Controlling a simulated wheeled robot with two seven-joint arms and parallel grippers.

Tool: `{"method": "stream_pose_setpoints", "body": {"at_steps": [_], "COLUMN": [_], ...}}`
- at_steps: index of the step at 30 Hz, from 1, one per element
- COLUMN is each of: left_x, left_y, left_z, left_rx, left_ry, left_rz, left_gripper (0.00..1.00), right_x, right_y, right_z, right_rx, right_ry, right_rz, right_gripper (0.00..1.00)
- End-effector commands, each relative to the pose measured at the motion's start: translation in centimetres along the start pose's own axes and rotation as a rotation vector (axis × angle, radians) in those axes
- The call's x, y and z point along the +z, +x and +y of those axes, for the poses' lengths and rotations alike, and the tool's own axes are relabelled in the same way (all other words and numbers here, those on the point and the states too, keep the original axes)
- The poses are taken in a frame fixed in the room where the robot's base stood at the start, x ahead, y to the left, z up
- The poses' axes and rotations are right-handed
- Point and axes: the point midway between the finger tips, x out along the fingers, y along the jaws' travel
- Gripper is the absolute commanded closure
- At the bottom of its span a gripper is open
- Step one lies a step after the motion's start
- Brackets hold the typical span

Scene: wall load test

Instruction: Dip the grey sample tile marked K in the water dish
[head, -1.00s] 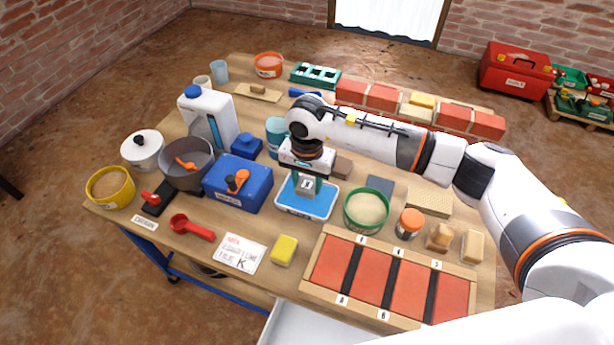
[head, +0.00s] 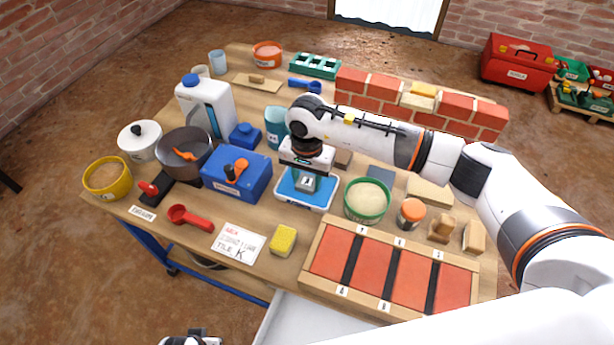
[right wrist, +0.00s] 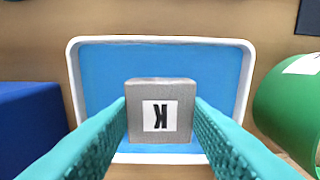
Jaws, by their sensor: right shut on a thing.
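The grey sample tile (head: 308,182) with a white K label is held by my right gripper (head: 306,174). In the right wrist view the tile (right wrist: 161,112) sits between the two teal fingers (right wrist: 161,125), its letter turned round. The water dish (head: 291,199) is a white-rimmed tray with blue inside. I cannot tell whether the tile touches the water. A white and black part at the bottom edge looks like my left gripper (head: 190,340); its fingers are unclear.
A blue box (head: 236,178) stands close left of the dish, and a green tub (head: 367,200) close right. A yellow sponge (head: 284,240), a card marked tile K (head: 238,243) and a wooden frame with red panels (head: 335,252) lie nearer. A brick wall piece (head: 420,105) stands behind.

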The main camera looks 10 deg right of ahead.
Motion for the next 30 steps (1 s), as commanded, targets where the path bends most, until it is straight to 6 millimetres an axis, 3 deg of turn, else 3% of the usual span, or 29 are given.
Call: {"method": "stream_pose_setpoints", "body": {"at_steps": [30], "left_x": [0.28], "left_y": [-0.68], "left_z": [-0.03], "left_rx": [-0.001], "left_ry": [-0.001], "left_rz": [0.000], "left_gripper": [0.67], "right_x": [0.03], "right_y": [0.27], "right_z": [0.00], "right_rx": [0.000], "right_ry": [0.000], "right_rz": [-0.001], "right_gripper": [0.77]}}
